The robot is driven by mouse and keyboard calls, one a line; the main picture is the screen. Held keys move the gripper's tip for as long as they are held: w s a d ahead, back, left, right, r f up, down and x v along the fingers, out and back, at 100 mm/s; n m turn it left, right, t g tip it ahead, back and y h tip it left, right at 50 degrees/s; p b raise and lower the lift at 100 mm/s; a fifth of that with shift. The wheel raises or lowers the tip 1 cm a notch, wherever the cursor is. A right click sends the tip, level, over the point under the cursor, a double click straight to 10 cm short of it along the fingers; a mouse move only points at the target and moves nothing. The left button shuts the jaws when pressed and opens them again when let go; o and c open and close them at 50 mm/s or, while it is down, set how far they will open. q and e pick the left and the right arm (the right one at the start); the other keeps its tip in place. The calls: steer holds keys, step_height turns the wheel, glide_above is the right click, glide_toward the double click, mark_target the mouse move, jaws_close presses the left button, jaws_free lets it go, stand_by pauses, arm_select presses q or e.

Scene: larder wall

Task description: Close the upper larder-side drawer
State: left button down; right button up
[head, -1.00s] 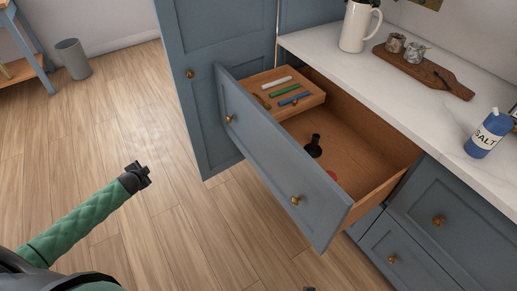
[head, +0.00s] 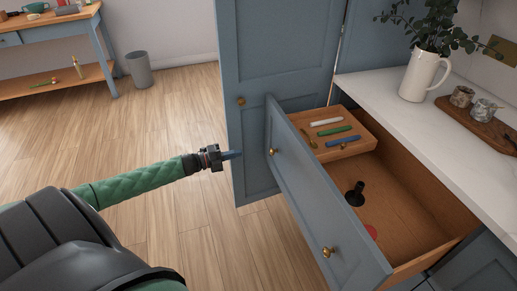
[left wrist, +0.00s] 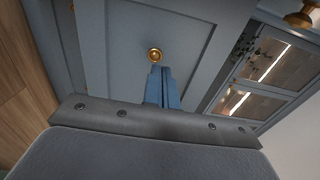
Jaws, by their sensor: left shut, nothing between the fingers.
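The upper drawer's blue-grey front (head: 318,205) shows in the head view, pulled well out from under the white counter. It has two brass knobs, (head: 273,151) and (head: 327,252). Inside are a small wooden tray (head: 368,146) with several coloured sticks, a black object (head: 355,193) and part of a red thing (head: 371,231). My left gripper (head: 236,155) is shut and empty, left of the drawer front and apart from it in the picture. Its closed blue fingers show in the left wrist view (left wrist: 162,88), before a blue-grey panel with a brass knob (left wrist: 154,55). My right gripper is not in view.
A tall blue-grey door (head: 262,45) stands behind the drawer. The counter (head: 372,90) holds a white jug (head: 424,77) with leaves and a wooden board (head: 462,115). A bin (head: 139,70) and a side table (head: 98,35) are far left. The floor between is clear.

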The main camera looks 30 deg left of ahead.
arm_select(q)
steer(key=w, duration=0.1)
steer(key=p, duration=0.2)
glide_toward(275, 145)
steer(key=x, duration=0.5)
steer(key=shift+w+a, duration=0.15)
steer(key=shift+w, duration=0.05)
steer(key=shift+w+d+p, duration=0.25)
steer(key=shift+w+p, duration=0.05)
steer(key=shift+w+d, duration=0.15)
steer(key=shift+w, duration=0.05)
steer(key=shift+w+d+f, duration=0.1)
steer(key=shift+w+d, duration=0.05)
steer(key=shift+w, duration=0.05)
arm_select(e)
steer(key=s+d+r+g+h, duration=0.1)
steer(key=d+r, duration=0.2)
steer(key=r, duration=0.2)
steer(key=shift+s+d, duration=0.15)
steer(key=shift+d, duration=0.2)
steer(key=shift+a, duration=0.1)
